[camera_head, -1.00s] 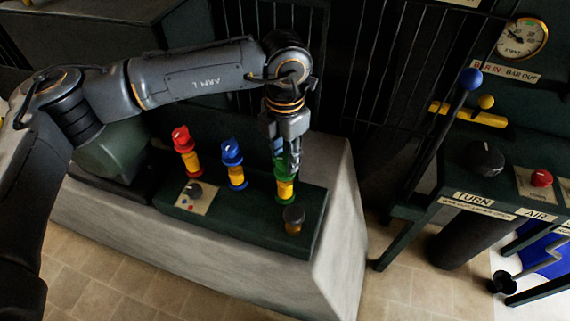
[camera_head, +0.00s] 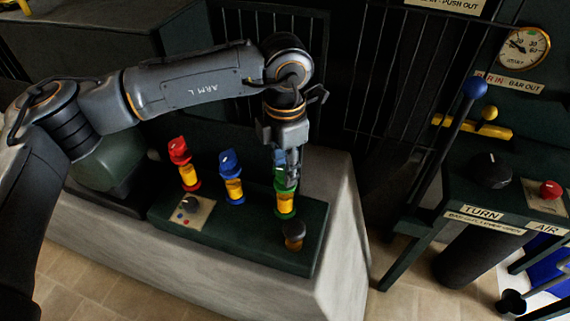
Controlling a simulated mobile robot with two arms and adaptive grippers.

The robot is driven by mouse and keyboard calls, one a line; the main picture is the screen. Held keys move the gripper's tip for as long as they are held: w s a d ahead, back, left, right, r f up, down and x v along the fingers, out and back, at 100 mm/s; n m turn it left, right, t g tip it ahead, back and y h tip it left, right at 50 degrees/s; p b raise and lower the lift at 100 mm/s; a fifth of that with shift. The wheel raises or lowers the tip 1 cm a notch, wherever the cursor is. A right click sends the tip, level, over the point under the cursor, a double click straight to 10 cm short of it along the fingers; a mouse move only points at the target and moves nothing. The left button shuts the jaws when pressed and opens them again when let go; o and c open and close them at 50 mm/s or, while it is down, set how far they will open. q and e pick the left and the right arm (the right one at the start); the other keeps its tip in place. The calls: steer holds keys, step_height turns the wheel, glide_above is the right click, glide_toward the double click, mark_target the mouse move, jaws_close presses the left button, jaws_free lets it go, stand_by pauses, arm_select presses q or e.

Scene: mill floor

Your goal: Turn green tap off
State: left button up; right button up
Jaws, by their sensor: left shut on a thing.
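The green tap (camera_head: 285,205) stands on the dark green panel, at the right of a row of three taps. It has a yellow middle section and a green base ring. My left gripper (camera_head: 287,182) reaches down from above and is shut on the top of the green tap. The fingers hide most of its handle, so I cannot tell which way it is turned. My right gripper is not in view.
A red tap (camera_head: 180,151) and a blue tap (camera_head: 230,164) stand left of the green one. A dark knob (camera_head: 295,231) is just in front of it. A selector (camera_head: 190,205) sits on a plate at left.

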arm_select(q)
steer(key=o, duration=1.2)
steer(key=shift+c, duration=0.2)
step_height(320, 180, up, 12)
